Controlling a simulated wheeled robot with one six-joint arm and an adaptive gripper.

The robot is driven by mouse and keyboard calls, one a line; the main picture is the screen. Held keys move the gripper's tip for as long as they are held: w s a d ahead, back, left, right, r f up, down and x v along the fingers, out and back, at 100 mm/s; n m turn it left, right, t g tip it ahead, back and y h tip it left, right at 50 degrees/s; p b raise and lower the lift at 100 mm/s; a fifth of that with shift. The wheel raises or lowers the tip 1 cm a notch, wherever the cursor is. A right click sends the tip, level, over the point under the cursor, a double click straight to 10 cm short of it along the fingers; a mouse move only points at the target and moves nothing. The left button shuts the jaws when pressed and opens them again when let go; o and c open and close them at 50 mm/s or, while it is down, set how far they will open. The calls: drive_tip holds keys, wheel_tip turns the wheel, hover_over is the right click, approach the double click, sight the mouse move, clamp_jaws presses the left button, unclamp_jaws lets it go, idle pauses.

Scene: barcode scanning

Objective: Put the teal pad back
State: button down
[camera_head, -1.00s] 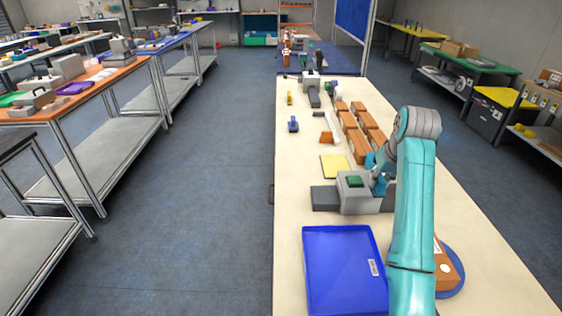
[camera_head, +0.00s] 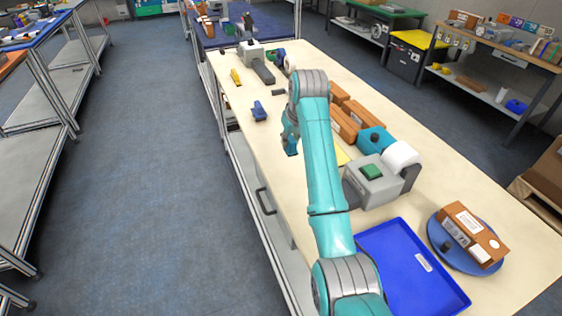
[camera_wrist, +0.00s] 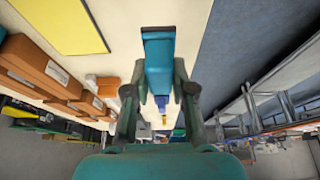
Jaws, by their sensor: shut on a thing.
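My gripper (camera_wrist: 160,88) is shut on the teal pad (camera_wrist: 158,55), a flat-ended block standing out between the two fingers in the wrist view. In the head view my gripper (camera_head: 291,136) is above the table, near its left edge, with the pad (camera_head: 292,149) showing small below it. The yellow pad (camera_head: 342,156) lies on the table, partly behind my arm; in the wrist view it is at the upper left (camera_wrist: 62,22).
A grey device with a green top (camera_head: 371,171) stands right of my arm. Brown boxes (camera_head: 344,124), a blue tool (camera_head: 259,111), a yellow tool (camera_head: 235,76), a blue tray (camera_head: 400,268) and a round blue plate (camera_head: 440,238) with a box are on the table (camera_head: 285,185).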

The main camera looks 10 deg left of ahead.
sight(290, 148)
wheel_tip(290, 148, down, 4)
drive_tip(key=shift+a+r, duration=0.1)
drive_tip(key=shift+r, duration=0.15)
drive_tip(key=shift+f, duration=2.4)
drive_tip(key=shift+f, duration=0.15)
drive_tip(key=c, duration=1)
unclamp_jaws()
drive_tip(key=v, duration=1.2)
